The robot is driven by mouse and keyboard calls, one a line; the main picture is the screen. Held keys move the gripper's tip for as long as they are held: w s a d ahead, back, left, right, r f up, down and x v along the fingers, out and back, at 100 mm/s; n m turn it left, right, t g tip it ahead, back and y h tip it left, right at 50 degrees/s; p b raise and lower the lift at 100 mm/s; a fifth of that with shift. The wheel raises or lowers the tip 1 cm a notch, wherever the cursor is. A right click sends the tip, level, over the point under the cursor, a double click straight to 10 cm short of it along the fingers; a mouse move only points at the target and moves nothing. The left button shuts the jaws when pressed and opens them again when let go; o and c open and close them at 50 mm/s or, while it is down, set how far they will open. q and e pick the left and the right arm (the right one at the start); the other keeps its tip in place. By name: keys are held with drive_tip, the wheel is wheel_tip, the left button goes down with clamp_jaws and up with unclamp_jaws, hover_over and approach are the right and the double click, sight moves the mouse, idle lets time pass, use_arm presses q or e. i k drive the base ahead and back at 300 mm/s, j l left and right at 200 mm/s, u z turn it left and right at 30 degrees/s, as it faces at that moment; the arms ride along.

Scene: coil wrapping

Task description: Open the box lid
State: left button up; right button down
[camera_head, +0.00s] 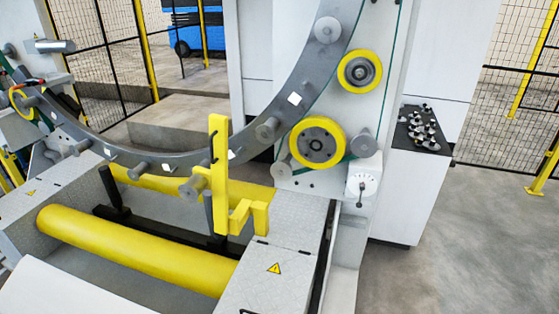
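A flat light-grey box-like housing (285,220) stands right of the yellow rollers. A flat cover panel (258,284) with a yellow warning triangle lies level on its near part, with small dark fittings along its far edge. The panel looks shut; I cannot tell for certain whether it is the box lid. Its near end is cut off by the picture's bottom edge. Neither of my grippers shows in the head view.
A large grey ring (290,117) with studs arches over the yellow rollers (135,250). A yellow bracket (218,180) stands beside the housing. Yellow wheels (318,142) sit on the upright panel behind. A white cabinet (408,200) stands right; open floor (480,240) lies beyond.

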sight(267, 280)
drive_tip(key=u, duration=1.3)
drive_tip(key=k+l+u, duration=0.45)
drive_tip(key=i, duration=0.05)
